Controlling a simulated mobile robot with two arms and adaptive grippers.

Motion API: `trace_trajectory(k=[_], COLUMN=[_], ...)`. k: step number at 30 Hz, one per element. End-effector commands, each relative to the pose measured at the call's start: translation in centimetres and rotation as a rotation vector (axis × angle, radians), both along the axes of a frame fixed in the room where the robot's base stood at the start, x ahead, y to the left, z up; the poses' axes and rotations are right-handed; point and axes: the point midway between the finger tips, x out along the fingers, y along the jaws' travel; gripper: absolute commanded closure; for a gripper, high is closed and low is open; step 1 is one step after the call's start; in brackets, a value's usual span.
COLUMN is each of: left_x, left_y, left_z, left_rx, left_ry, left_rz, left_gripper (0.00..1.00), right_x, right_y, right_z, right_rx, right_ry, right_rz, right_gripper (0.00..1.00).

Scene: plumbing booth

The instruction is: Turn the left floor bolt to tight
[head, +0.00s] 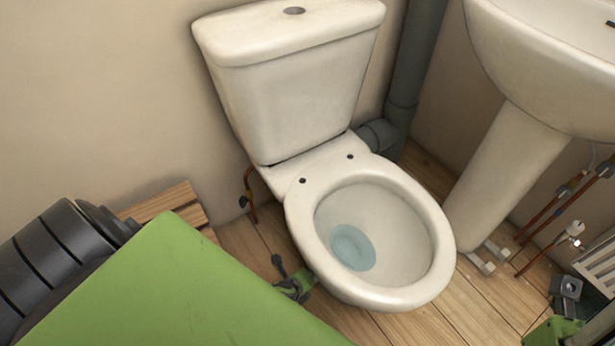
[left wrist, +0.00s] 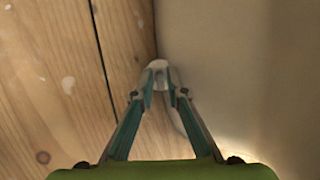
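The left floor bolt (left wrist: 160,72) shows in the left wrist view as a small pale rounded head at the foot of the toilet, by the wooden floor. My left gripper (left wrist: 164,92) has its two fingers close together with the bolt head between the tips. It looks shut on the bolt. In the head view the left gripper (head: 300,283) is low beside the left side of the toilet (head: 290,90); the bolt and fingertips are hidden there by the bowl.
A washbasin pedestal (head: 505,160) stands right of the toilet, with copper pipes (head: 547,222) beyond it. A grey waste pipe (head: 408,70) runs behind. Wooden planks (head: 160,203) lie by the left wall. The toilet's side is close along the left gripper.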

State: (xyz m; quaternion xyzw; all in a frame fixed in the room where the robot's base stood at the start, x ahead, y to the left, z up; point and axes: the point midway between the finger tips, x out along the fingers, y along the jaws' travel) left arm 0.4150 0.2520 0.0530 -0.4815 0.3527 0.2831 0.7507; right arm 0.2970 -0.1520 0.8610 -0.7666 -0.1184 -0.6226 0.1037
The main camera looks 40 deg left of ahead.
Motion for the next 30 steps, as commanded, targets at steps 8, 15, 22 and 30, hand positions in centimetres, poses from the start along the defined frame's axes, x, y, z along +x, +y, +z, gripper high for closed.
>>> trace_trajectory(k=[8,15,22,30], left_x=[0.1,-0.4,-1.7,-3.5], left_y=[0.0,0.0,-0.2,-0.5], left_z=[0.0,0.6,2.2,4.6], left_rx=[-0.001,0.000,-0.002,-0.001], left_ry=[-0.001,-0.002,0.001,0.000], left_rz=[0.001,0.002,0.001,-0.001], left_gripper=[0.76,0.76,0.76,0.76], right_x=[0.0,0.0,0.0,0.0], right_y=[0.0,0.0,0.0,0.0], right_z=[0.1,0.1,0.0,0.0], right_rx=[0.001,0.001,0.000,0.000], right_ry=[-0.003,-0.002,-0.001,0.000], right_rz=[-0.001,-0.001,0.000,0.000], right_gripper=[0.60,0.60,0.60,0.60])
